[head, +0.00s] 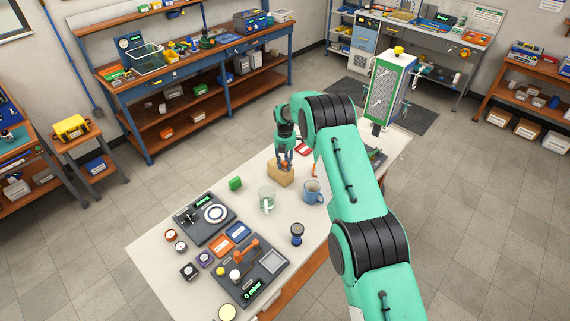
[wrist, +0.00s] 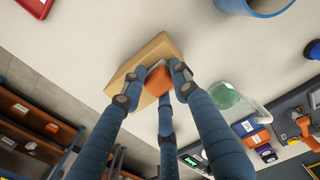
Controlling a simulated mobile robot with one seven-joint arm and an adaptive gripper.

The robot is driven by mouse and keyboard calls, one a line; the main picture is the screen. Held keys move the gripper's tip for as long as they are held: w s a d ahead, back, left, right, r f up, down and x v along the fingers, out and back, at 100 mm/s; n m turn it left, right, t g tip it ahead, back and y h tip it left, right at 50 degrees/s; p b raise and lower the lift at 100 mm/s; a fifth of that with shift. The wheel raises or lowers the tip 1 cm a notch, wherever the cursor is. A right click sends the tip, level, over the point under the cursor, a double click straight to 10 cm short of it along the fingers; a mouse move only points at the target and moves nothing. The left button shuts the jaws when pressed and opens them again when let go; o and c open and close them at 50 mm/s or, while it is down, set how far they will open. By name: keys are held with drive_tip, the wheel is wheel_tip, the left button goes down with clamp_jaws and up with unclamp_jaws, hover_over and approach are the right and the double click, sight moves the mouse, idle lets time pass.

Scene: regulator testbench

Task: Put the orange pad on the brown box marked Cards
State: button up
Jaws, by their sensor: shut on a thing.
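My gripper (head: 286,165) is over the white bench, its fingers pointing down at the brown box (head: 281,177). In the wrist view its fingers (wrist: 155,90) are closed around a small orange pad (wrist: 158,79). The box (wrist: 150,52) lies directly beneath the pad in the wrist view. Whether the pad touches the box top or hangs just above it, I cannot tell. The fingers hide part of the pad and box. No Cards marking is readable on the box.
A blue mug (head: 313,192) stands close right of the box. A red tray (head: 304,149) lies behind. Test devices (head: 246,272) fill the near bench end.

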sight(285, 163)
drive_tip(key=shift+f, duration=0.15)
drive_tip(key=o, duration=1)
wheel_tip(285, 163, up, 12)
drive_tip(key=shift+r+b, duration=0.15)
drive_tip(key=shift+b, duration=0.8)
drive_tip(key=shift+r, duration=0.1)
